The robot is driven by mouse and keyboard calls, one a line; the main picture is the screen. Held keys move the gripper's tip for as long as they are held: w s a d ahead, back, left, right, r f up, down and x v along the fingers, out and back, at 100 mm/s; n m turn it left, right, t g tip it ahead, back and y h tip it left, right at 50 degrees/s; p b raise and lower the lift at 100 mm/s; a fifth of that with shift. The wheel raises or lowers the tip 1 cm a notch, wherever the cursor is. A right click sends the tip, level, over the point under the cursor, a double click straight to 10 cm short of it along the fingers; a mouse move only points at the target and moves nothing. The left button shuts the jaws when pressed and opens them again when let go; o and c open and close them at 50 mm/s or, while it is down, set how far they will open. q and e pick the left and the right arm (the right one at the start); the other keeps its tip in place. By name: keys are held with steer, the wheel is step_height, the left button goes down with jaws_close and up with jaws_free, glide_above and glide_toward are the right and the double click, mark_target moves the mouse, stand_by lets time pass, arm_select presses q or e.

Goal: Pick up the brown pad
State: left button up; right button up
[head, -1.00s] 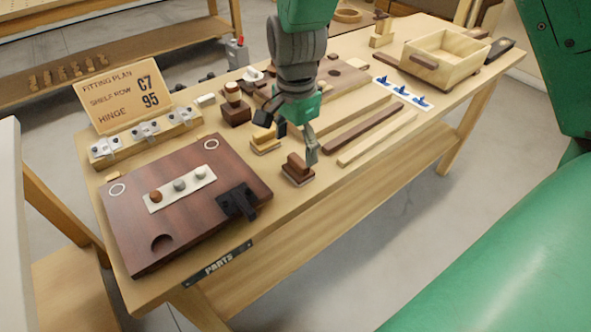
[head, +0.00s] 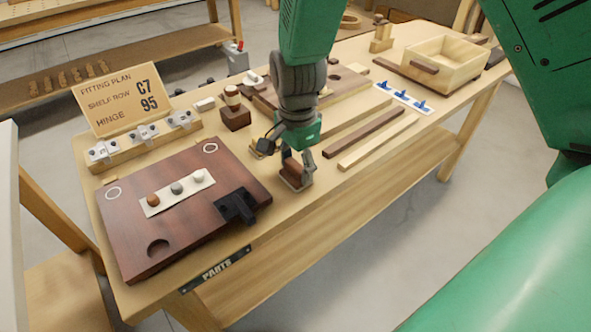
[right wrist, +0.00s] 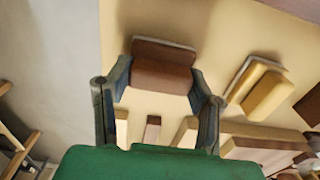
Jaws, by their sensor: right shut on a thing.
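The brown pad (head: 295,172) is a small brown block on a flat base with a pale edge, near the front edge of the bench. My right gripper (head: 296,168) is down over it, with its fingers on either side. In the right wrist view the brown pad (right wrist: 162,75) sits between the two fingertips of my right gripper (right wrist: 162,88), which are shut on its sides. The pad looks to be at bench level; I cannot tell if it touches the bench. My left gripper is not in view.
Left is a dark wooden board (head: 120,215) with a black bracket (head: 236,205). Wooden strips (head: 365,132) lie right. An open box (head: 445,62) stands far right.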

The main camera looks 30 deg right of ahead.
mark_target(298, 163)
steer(key=shift+d+r, duration=0.1)
steer(key=shift+r, duration=0.1)
step_height(298, 163, up, 9)
steer(key=shift+d+f+p, duration=0.1)
steer(key=shift+f+p, duration=0.1)
steer(key=shift+p, duration=1.05)
steer(key=shift+r, duration=0.5)
steer(key=o, duration=0.5)
steer(key=shift+d, duration=0.1)
steer(key=c, duration=0.7)
